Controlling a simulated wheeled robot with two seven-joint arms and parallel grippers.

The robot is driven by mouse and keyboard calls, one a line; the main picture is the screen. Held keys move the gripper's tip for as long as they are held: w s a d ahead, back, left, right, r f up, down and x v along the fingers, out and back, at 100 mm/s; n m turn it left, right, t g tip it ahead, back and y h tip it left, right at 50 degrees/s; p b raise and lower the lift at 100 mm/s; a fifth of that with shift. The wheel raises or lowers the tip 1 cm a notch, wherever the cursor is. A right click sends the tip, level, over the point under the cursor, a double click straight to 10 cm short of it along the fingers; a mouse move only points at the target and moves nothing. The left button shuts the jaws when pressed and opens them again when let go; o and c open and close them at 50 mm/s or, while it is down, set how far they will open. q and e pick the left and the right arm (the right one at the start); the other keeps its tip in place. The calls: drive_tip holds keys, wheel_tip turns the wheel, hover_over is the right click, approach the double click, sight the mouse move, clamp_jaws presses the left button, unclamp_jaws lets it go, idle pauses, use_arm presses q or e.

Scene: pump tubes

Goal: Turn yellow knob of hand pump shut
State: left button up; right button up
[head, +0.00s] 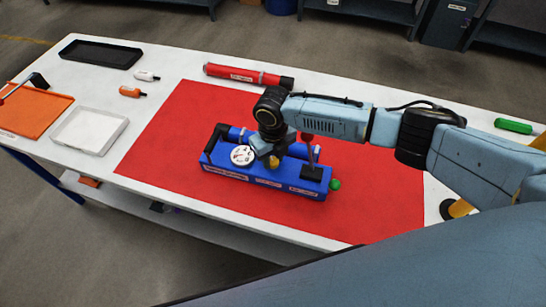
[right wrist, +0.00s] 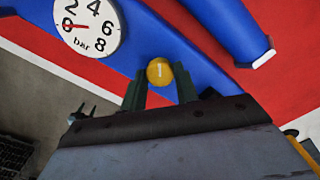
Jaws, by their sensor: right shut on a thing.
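The blue hand pump (head: 225,177) lies on a red mat (head: 170,125) in the middle of the table. Its round white gauge (head: 242,155) faces up, and in the right wrist view the gauge (right wrist: 88,25) has a red needle near 0. The yellow knob (head: 273,162) sits on the pump body right of the gauge. My right gripper (right wrist: 160,88) is over the pump with its dark fingers on either side of the yellow knob (right wrist: 159,71), shut on it. A white mark shows on the knob's top. My left gripper is not in view.
A red cylinder (head: 240,75) lies behind the mat. A green object (head: 514,126) is far right.

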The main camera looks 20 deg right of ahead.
sight(273, 161)
drive_tip(key=shift+n, duration=0.6)
drive_tip(key=o, duration=1)
drive_tip(key=shift+r, duration=0.15)
wheel_tip(273, 161, up, 13)
drive_tip(key=shift+r, duration=0.1)
idle(0.3)
